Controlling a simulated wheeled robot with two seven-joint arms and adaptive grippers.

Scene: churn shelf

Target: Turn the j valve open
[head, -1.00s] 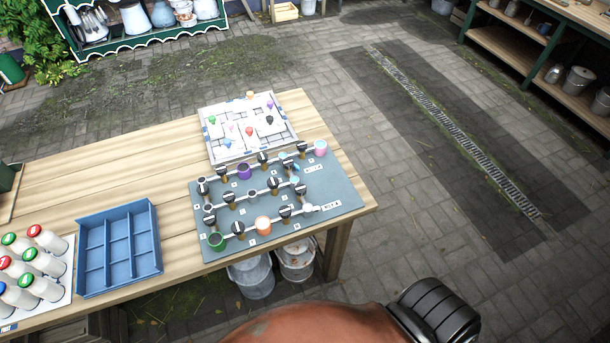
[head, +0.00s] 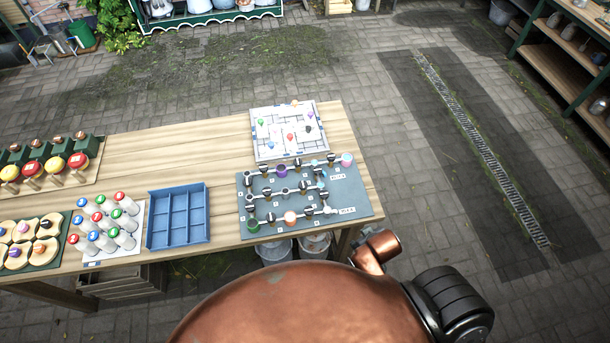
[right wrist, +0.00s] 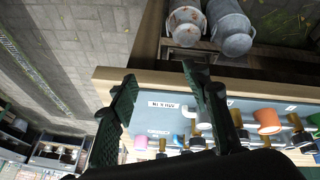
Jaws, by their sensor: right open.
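The grey valve board (head: 350,206) lies on the right end of the wooden table in the head view. The valve letters are too small to read, so I cannot tell which is j. In the right wrist view my right gripper (right wrist: 158,90) is open and empty, with the board (right wrist: 147,121) behind its fingers. The fingers look apart from the valves. My left gripper is in neither view.
A white maze board (head: 258,152) lies behind the valve board. A blue divided tray (head: 178,240), several capped bottles (head: 103,243) and a row of red and yellow knobs (head: 43,172) stand to the left. Metal churns (right wrist: 186,25) stand below the table edge.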

